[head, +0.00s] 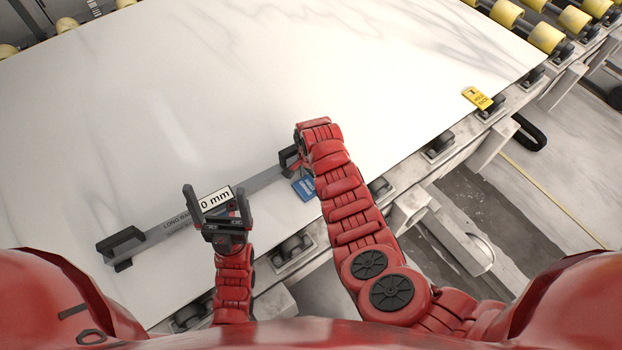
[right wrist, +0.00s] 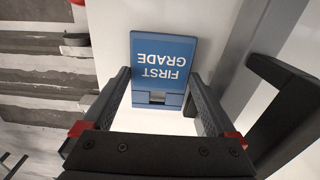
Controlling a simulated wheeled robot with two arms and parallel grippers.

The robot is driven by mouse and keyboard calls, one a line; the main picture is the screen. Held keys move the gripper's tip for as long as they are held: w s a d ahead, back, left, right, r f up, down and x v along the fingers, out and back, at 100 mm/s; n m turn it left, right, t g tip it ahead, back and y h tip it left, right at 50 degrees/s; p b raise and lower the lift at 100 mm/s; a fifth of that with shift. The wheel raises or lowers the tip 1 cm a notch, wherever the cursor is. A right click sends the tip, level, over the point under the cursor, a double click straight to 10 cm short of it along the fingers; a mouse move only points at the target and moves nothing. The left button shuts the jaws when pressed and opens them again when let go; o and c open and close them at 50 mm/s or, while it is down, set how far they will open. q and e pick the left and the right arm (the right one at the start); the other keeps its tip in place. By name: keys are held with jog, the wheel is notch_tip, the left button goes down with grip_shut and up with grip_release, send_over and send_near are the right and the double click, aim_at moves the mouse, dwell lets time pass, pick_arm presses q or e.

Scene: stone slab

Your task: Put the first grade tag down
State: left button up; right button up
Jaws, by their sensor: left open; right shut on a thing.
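The blue first grade tag (right wrist: 164,62) is between the fingertips of my right gripper (right wrist: 160,84), which is shut on its narrower end. Its white lettering is upside down in the right wrist view. In the head view the blue tag (head: 305,188) shows at the slab's near edge, partly hidden by my right arm. The tag is over or on the white slab (head: 230,80); I cannot tell whether it touches. My left gripper (head: 212,196) is open, over the slab to the left, in front of a white "0 mm" label.
A long grey bar (head: 180,220) with black handles lies along the slab's near edge, close beside my right gripper. A yellow tag (head: 477,97) lies near the slab's right edge. Rollers (head: 547,38) stand beyond. The slab's middle is clear.

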aim_at(311, 184)
jog(key=shift+f, duration=0.3)
jog(key=shift+f, duration=0.1)
jog(key=o, duration=1)
jog(key=shift+r, duration=0.2)
jog(key=shift+w+r, duration=0.1)
jog(key=shift+r, duration=0.45)
notch_tip(311, 184, up, 6)
jog(key=b, duration=0.3)
jog(key=shift+f, duration=0.1)
notch_tip(311, 184, up, 5)
jog(key=shift+r+p, duration=0.1)
jog(key=shift+p, duration=0.95)
